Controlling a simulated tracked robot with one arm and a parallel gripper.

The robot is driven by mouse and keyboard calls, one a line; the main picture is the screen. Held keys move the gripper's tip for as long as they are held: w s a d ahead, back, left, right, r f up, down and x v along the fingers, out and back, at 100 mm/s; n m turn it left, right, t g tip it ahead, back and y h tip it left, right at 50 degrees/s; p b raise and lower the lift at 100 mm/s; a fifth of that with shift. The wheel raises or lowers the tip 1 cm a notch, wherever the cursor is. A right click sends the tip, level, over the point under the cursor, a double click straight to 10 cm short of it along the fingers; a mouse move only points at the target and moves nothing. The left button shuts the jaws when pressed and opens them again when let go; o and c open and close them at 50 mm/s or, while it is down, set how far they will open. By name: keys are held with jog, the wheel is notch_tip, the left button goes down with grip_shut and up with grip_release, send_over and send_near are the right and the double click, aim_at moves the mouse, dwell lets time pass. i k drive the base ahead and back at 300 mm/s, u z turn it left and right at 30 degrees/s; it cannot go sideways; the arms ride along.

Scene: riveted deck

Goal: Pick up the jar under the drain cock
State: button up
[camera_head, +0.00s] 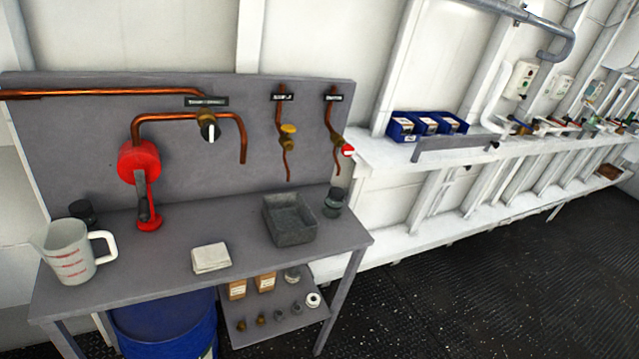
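A small dark grey-green jar (332,203) with a dark top stands upright at the right end of the grey bench (130,282). It is below the rightmost cock, which has a red and white knob (348,150) and a copper pipe. The label above that cock (333,98) is too small to read surely. To its left a second cock has a yellow knob (288,129). A second dark jar (84,211) stands at the bench's left end, partly behind the jug. My gripper does not show.
A grey tray (268,228) stands close to the jar's left. A measuring jug (70,252), folded cloth (211,258) and red hand pump (140,163) share the bench. Small items line a lower shelf (262,332) beside a blue drum (165,325). Open dark floor (430,290) lies right.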

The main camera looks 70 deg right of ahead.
aim_at(331, 209)
jog(key=z, duration=0.45)
jog(key=i, duration=1.1)
jog(key=z, duration=0.95)
jog(key=i, duration=0.4)
jog(key=z, duration=0.3)
jog(key=k, duration=0.95)
jog(key=z, duration=0.15)
jog(key=i, duration=0.95)
jog(key=u, duration=0.1)
